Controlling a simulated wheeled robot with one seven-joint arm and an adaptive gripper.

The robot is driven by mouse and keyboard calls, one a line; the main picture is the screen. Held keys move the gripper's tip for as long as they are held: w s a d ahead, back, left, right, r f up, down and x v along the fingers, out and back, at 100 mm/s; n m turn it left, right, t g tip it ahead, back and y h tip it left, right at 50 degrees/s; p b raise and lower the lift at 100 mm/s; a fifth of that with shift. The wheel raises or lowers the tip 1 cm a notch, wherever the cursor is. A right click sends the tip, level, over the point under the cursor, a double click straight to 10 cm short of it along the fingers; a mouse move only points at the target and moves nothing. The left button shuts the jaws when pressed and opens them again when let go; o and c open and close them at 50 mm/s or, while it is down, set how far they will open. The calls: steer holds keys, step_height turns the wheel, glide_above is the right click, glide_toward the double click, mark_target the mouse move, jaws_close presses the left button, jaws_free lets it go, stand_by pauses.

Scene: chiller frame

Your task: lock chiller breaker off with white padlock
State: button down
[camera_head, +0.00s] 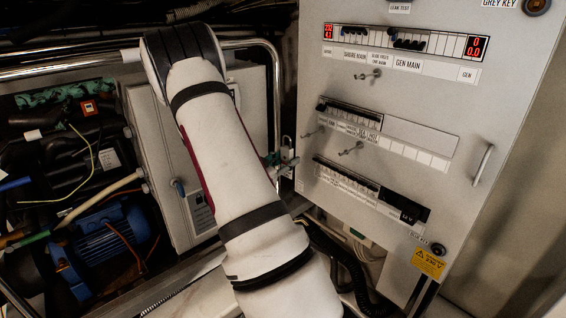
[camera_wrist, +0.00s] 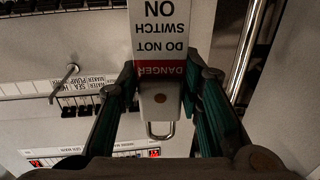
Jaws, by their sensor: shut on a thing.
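My gripper (camera_wrist: 160,80) is shut on the white padlock (camera_wrist: 160,101), with a teal finger on each side of it. The padlock has a brown round spot and a metal shackle loop at its lower end in the wrist view. A white tag with a red DANGER band (camera_wrist: 160,42) reads DO NOT SWITCH ON, upside down. In the head view my gripper (camera_head: 278,162) and the padlock (camera_head: 287,154) are small, at the left edge of the grey breaker panel (camera_head: 440,110). Breaker rows show on the panel (camera_head: 350,112); I cannot tell which breaker is the chiller's.
Toggle handles (camera_head: 368,76) stick out from the panel. A door handle (camera_head: 483,165) is at its right. A grey box (camera_head: 165,150) stands behind my arm, with a metal pipe rail (camera_head: 250,43) above it. A blue motor (camera_head: 105,240) is at lower left.

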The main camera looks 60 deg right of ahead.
steer(key=s+d+f+b, duration=0.1)
steer(key=s+d, duration=0.1)
steer(key=d, duration=0.5)
steer(key=shift+s+d+f, duration=0.2)
steer(key=shift+d+f, duration=0.1)
steer(key=shift+d, duration=0.1)
stand_by(0.6)
stand_by(0.3)
stand_by(0.4)
steer(key=c, duration=1)
jaws_free()
steer(key=shift+c, duration=0.2)
steer(key=w+a, duration=0.2)
steer(key=a, duration=0.9)
steer(key=shift+a, duration=0.4)
